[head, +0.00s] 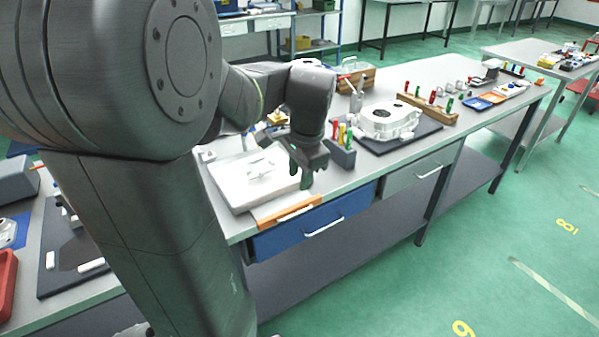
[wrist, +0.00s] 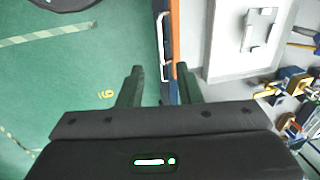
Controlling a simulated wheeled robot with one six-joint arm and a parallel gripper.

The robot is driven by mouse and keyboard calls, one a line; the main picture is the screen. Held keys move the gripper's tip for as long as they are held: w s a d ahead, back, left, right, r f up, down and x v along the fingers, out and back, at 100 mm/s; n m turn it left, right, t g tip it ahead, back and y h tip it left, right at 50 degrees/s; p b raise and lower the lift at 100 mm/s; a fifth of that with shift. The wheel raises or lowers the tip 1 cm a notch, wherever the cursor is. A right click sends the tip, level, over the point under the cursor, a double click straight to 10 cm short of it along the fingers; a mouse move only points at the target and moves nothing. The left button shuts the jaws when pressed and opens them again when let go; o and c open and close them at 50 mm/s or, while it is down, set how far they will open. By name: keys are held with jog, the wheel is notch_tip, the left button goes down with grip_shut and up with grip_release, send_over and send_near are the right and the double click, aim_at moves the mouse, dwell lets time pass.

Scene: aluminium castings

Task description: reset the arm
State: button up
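My gripper (head: 301,172) hangs at the end of my bent arm, over the front edge of the workbench in the head view. In the wrist view my gripper (wrist: 160,80) has its two dark fingers spread wide apart, with nothing between them. Below them show the green floor and the bench's front edge with its orange strip. The gripper is open and touches nothing that I can see.
A white tray-like casting (head: 245,183) lies left of the gripper. A dark block with coloured pegs (head: 342,152) stands to the right. A white round casting (head: 388,120) lies on a dark mat. A blue drawer (head: 315,225) is below. Floor in front is clear.

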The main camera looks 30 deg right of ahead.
aim_at(293, 215)
dwell(0.3)
jog(key=w+f, duration=0.1)
jog(key=f, duration=0.8)
jog(key=w+f, duration=0.1)
jog(key=f, duration=0.3)
jog(key=shift+w+a+f, duration=0.1)
jog(key=shift+w+f, duration=0.2)
jog(key=shift+w, duration=0.5)
jog(key=shift+s+a, duration=0.1)
